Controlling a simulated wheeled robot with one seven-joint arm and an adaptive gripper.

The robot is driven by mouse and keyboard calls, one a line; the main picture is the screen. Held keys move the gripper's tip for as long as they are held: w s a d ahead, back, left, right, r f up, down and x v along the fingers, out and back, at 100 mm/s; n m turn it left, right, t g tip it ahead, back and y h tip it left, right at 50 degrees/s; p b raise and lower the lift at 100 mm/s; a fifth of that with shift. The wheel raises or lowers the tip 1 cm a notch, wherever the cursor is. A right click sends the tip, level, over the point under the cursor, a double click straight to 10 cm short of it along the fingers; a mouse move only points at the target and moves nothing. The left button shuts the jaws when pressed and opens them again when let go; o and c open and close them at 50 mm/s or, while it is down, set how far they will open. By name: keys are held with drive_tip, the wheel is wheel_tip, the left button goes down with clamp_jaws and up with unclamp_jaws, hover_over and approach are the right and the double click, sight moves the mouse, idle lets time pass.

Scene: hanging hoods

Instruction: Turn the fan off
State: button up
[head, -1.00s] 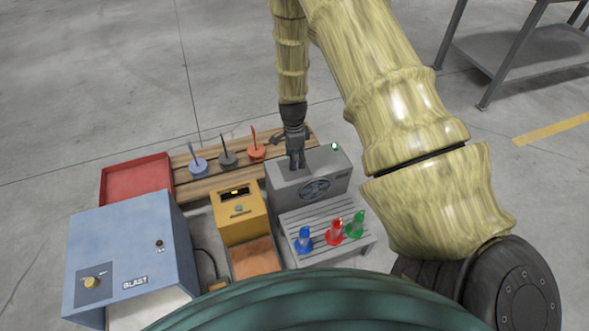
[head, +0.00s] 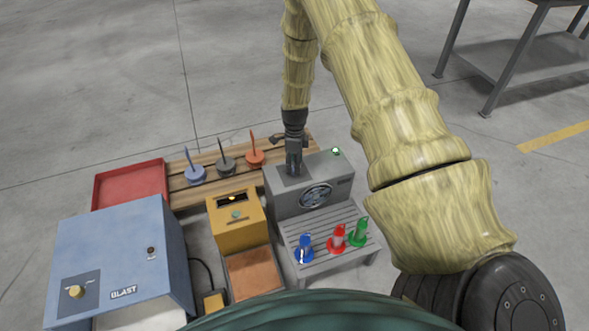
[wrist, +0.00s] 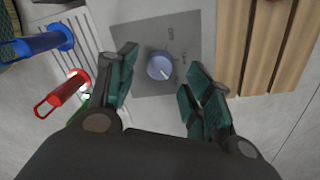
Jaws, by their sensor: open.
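The fan unit (head: 287,202) is a grey box with a round dark fan grille (head: 316,196) on its front and a small lit green lamp (head: 336,152) on its top right. My gripper (head: 293,172) is over the left part of the unit's top. In the wrist view my gripper (wrist: 157,88) is open, with its fingers on either side of the knob and apart from it.
A yellow box (head: 236,222), a blue BLAST cabinet (head: 110,245) and a red tray (head: 128,184) are to the left. A wooden pallet (head: 205,190) holds three spiked pieces behind.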

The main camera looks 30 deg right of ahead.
drive_tip(key=shift+f, duration=1.2)
drive_tip(key=c, duration=1)
